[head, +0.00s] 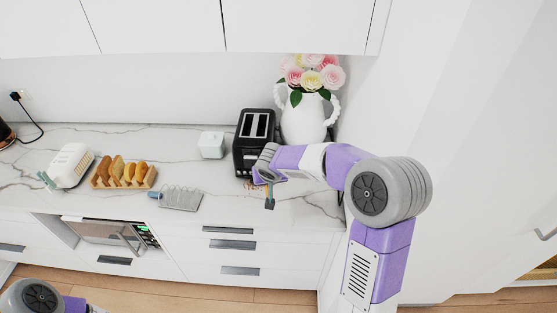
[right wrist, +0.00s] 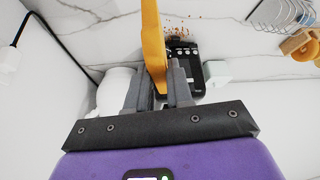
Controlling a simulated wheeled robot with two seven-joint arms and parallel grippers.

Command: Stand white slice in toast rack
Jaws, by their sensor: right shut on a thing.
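My right gripper (right wrist: 157,66) is shut on a golden-tan bread slice (right wrist: 152,35), seen almost edge-on in the right wrist view. The slice sticks out well past the fingertips. In the head view the right arm reaches in front of the black toaster (head: 255,128); its fingers and the slice are hard to make out there. The wire toast rack (head: 180,198) stands on the counter left of the right hand, apart from it. It also shows in the right wrist view (right wrist: 285,12), at the upper right. My left gripper is out of view.
A wooden holder (head: 150,180) with several toast slices stands left of the rack. A pale butter dish (head: 211,145) and a flower vase (head: 303,120) flank the toaster. Crumbs (right wrist: 180,25) lie in front of the toaster.

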